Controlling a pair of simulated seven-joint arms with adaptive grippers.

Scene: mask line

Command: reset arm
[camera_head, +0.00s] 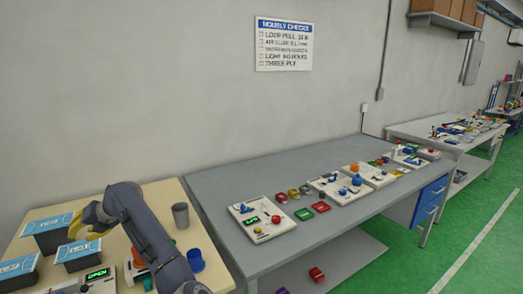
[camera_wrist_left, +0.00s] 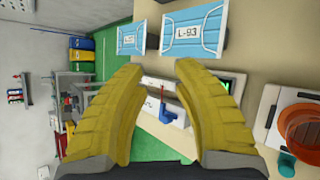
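My left gripper (camera_head: 88,220) has yellow fingers and hangs over the light wooden table (camera_head: 215,268) at the left of the head view, close to the boxes topped with blue masks. In the left wrist view the two fingers (camera_wrist_left: 158,68) stand apart with nothing between them. My dark grey left arm (camera_head: 150,235) is bent and reaches in over the table. My right gripper is in neither view.
Boxes with blue masks (camera_head: 47,222) and (camera_head: 76,252) stand by the left gripper. A device with a green display (camera_head: 97,274), a grey cup (camera_head: 180,215) and a blue cup (camera_head: 196,260) are nearby. A grey bench (camera_head: 225,185) holds several panels.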

